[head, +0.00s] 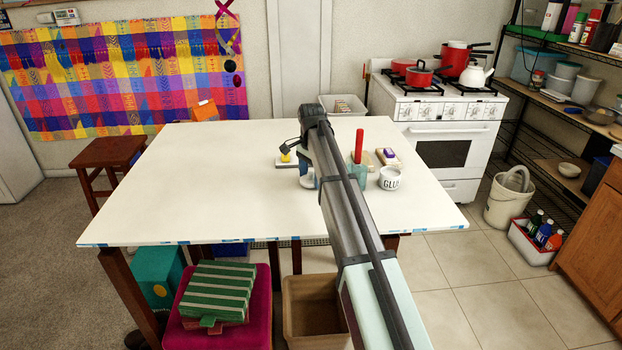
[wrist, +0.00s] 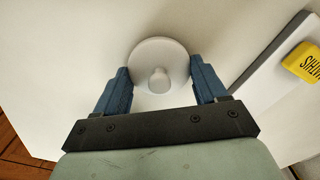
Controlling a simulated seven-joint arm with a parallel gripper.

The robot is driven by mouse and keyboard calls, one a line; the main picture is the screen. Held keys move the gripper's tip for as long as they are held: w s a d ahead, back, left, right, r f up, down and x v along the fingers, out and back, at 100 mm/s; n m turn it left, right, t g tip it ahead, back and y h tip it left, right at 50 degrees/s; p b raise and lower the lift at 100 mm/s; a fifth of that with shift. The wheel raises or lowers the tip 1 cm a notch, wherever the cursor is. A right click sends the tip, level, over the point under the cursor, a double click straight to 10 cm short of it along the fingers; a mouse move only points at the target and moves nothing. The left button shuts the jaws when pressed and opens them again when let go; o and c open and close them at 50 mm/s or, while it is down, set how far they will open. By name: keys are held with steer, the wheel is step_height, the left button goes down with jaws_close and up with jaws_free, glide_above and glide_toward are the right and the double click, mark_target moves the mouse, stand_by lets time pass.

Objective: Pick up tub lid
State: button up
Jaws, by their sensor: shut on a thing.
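The tub lid (wrist: 160,49) is a round, pale disc with a small knob in its middle. In the wrist view it sits between the two blue fingers of my gripper (wrist: 160,70), which is shut on its edges. In the head view my gripper (head: 309,174) is low over the white table, and the lid (head: 308,184) shows only as a small pale sliver by the fingertips. The arm hides part of it. I cannot tell whether the lid touches the tabletop.
The white table (head: 190,200) is clear on its left. A pale board (wrist: 262,75) with a yellow block (wrist: 302,62) lies beside the gripper. Right of the arm stand a teal cup (head: 357,172) with a red-handled tool, a GLUE tub (head: 390,179) and small blocks (head: 387,157).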

mark_target(312, 173)
step_height(312, 173, up, 9)
steer(key=shift+f, duration=0.15)
steer(key=shift+r+n, duration=0.3)
steer(key=shift+r, duration=0.15)
steer(key=shift+s+n, duration=0.1)
steer(key=shift+n, duration=0.3)
steer(key=shift+s+n, duration=0.3)
steer(key=shift+n, duration=0.2)
steer(key=s+d+f+n, duration=0.1)
steer(key=s+d+n, duration=0.1)
steer(key=s, duration=0.3)
steer(key=s+d+f+n, duration=0.1)
steer(key=s+d+n, duration=0.1)
steer(key=s, duration=0.3)
steer(key=s+d+f+n, duration=0.1)
steer(key=s+d+n, duration=0.1)
steer(key=s, duration=0.3)
steer(key=shift+f, duration=0.1)
steer(key=shift+m, duration=0.3)
steer(key=s+d, duration=0.3)
steer(key=shift+d+f, duration=0.15)
steer(key=shift+d, duration=0.1)
steer(key=w+d+r+m, duration=0.3)
steer(key=w+d+m, duration=0.1)
steer(key=w+d, duration=0.4)
steer(key=w+d+r+m, duration=0.2)
steer(key=w+d+m, duration=0.1)
steer(key=w+d, duration=0.4)
steer(key=shift+w+d+r+m, duration=0.4)
steer(key=shift+w, duration=0.2)
